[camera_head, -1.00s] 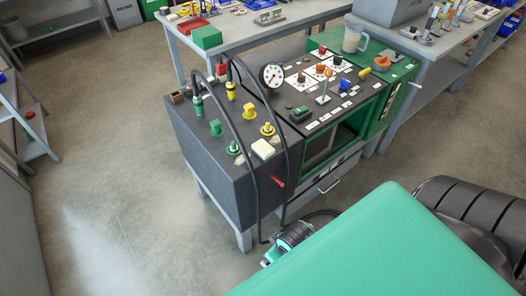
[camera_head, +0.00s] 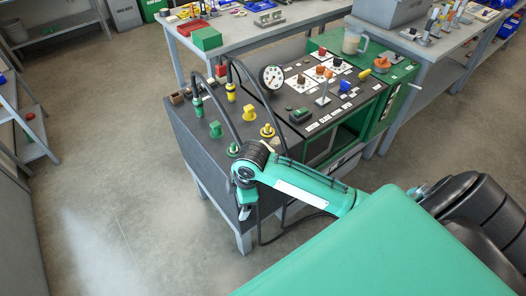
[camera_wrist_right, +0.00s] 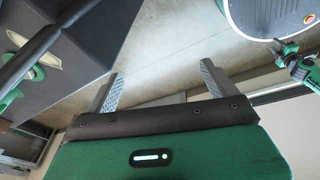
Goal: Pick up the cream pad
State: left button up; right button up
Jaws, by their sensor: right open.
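In the right wrist view a cream piece (camera_wrist_right: 48,60), which looks like the pad, lies on the dark cart top at the left edge, partly covered by a black hose. My right gripper (camera_head: 244,208) hangs at the near edge of the cart, pointing down. In the right wrist view its two fingers (camera_wrist_right: 159,90) are spread apart with nothing between them. The cream piece lies left of the fingers, apart from them.
The dark cart top (camera_head: 192,143) holds a green knob (camera_head: 215,129), yellow knobs (camera_head: 249,112) and arching black hoses (camera_head: 240,115) close to my right arm. A gauge (camera_head: 272,77) stands farther back. Open floor (camera_head: 110,200) lies left of the cart.

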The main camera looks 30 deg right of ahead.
jog(key=w+d+r+n, duration=0.1)
jog(key=w+d+r, duration=0.1)
jog(key=w+d+r+n, duration=0.1)
jog(key=w+d+r, duration=0.1)
jog(key=w+d, duration=0.1)
jog(key=w+d+r+n+g+h, duration=0.1)
jog(key=w+d+r, duration=0.1)
jog(key=w+d, duration=0.1)
jog(key=shift+w+d, duration=0.15)
jog(key=shift+d, duration=0.1)
jog(key=w+d+r+n, duration=0.2)
jog(key=w+d+r, duration=0.2)
jog(key=d+r, duration=0.4)
jog(key=p, duration=0.1)
send_over(265, 146)
jog(key=shift+g+h, duration=0.4)
notch_tip(265, 146, down, 9)
jog(key=shift+r, duration=0.2)
jog(key=f, duration=0.1)
jog(key=f+p, duration=0.1)
jog(key=f, duration=0.1)
jog(key=a+f, duration=0.1)
jog(key=shift+s+f, duration=0.25)
jog(key=shift+f, duration=0.55)
jog(key=c, duration=1.1)
